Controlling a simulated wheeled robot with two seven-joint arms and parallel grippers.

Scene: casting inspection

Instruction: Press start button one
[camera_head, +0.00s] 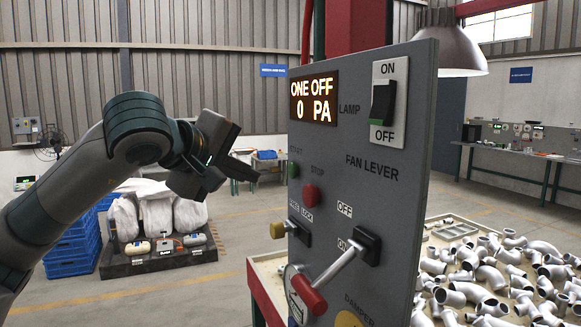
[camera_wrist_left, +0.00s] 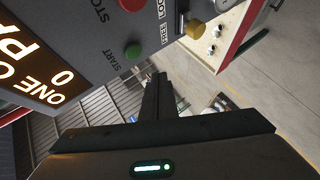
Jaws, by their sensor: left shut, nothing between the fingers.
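The grey control panel (camera_head: 420,140) stands upright in the head view. Its green START button (camera_head: 293,170) is on the panel's left side, below the display (camera_head: 314,98), which reads "ONE OFF" and "0 PA". The green button also shows in the left wrist view (camera_wrist_left: 133,51), with START printed beside it. The red STOP button (camera_head: 311,194) is below and right of START. My left gripper (camera_head: 256,173) is shut and empty, its tips left of the green button with a visible gap. In the wrist view the shut fingers (camera_wrist_left: 157,84) are near the button, apart from it.
A black lamp switch (camera_head: 384,103) is at upper right. Metal pipe fittings (camera_head: 489,275) cover a table at right. Blue crates (camera_head: 72,250) stand at left.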

